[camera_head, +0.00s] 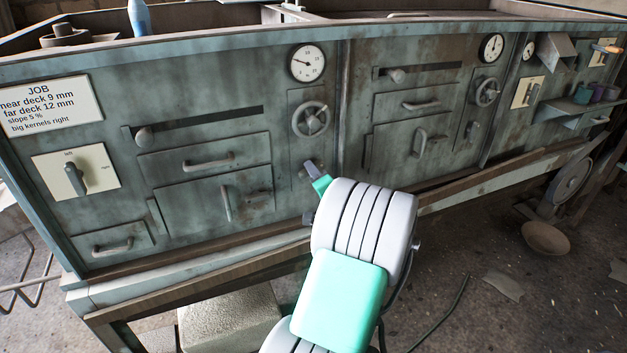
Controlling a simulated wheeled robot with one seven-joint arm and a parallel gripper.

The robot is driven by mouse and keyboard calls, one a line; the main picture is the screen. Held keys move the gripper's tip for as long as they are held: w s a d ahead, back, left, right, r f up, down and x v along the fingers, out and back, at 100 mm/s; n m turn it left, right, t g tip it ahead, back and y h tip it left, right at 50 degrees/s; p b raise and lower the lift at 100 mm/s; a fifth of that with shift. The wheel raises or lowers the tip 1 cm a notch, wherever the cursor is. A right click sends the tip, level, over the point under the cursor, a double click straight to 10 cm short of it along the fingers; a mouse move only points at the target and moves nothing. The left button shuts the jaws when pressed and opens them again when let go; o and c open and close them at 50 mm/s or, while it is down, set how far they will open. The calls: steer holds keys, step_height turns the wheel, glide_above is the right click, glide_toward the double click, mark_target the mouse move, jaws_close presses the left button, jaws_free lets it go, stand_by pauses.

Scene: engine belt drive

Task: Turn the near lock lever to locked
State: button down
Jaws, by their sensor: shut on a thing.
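The near deck's handwheel (311,119) sits on a narrow plate on the front panel, under a round gauge. The near lock lever (309,167), a small grey piece, is at the lower part of that plate. My gripper (318,180) is at the lever, shut on it. My wrist comes up from below and hides most of the fingers and the lever's surroundings, so the lever's exact angle is hard to tell. The far lock lever (470,131) sits under the far handwheel (487,92), apart from my gripper.
Left of my gripper are a drawer handle (208,161), a door handle (226,204) and a left/right selector lever (75,179) beneath the JOB sign (48,105). A wooden rail (480,183) runs below the panel. A small shelf (560,115) with cups juts out at right.

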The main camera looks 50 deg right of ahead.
steer(key=shift+f+n+b, duration=0.15)
steer(key=shift+n+b, duration=6.25)
steer(key=shift+b, duration=0.2)
steer(key=c, duration=1.3)
jaws_free()
